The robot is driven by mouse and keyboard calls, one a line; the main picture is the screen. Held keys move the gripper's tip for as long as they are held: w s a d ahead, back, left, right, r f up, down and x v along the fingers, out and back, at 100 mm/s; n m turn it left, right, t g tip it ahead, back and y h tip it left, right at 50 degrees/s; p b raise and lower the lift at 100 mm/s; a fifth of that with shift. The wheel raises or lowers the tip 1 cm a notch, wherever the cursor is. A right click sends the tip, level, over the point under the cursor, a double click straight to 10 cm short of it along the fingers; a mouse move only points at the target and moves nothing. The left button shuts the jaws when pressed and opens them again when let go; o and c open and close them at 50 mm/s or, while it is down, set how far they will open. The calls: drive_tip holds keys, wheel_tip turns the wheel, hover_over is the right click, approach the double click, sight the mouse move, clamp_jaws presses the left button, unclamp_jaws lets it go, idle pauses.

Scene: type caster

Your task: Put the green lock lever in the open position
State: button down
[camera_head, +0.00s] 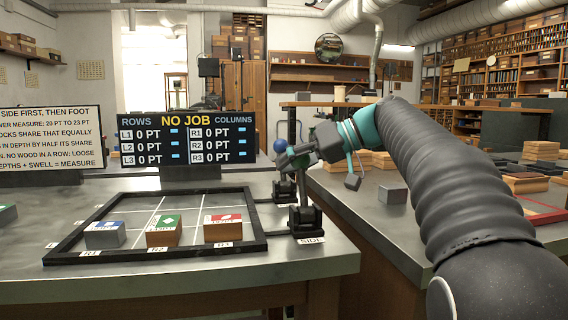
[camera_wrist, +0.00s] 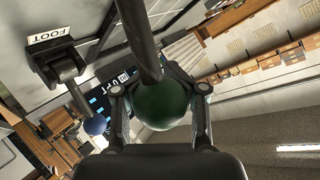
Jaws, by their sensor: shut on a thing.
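The green lock lever shows in the wrist view as a dark green ball knob (camera_wrist: 160,104) on a thick dark shaft. The knob sits between the two fingers of my gripper (camera_wrist: 160,112), which is shut on it. In the head view my gripper (camera_head: 292,160) is at the top of the nearer lever, whose black base (camera_head: 305,221) stands behind the "SIDE" label. The lever's shaft looks about upright there, and its green knob is hidden by the gripper.
A second lever with a blue knob (camera_head: 280,146) stands close behind; its black base by the "FOOT" label (camera_wrist: 48,36) shows in the wrist view. A black frame (camera_head: 150,256) with several blocks lies to the left. The display (camera_head: 187,138) reads "NO JOB".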

drive_tip(key=shift+w+d+r, duration=0.1)
drive_tip(key=shift+d+r, duration=0.1)
drive_tip(key=c, duration=1.2)
unclamp_jaws()
drive_tip(key=shift+c, duration=0.2)
drive_tip(key=o, duration=0.3)
drive_tip(key=shift+d, duration=0.3)
drive_tip(key=v, duration=1.1)
drive_tip(key=shift+d, duration=0.3)
drive_tip(key=shift+s+r, duration=0.15)
drive_tip(key=shift+s, duration=0.05)
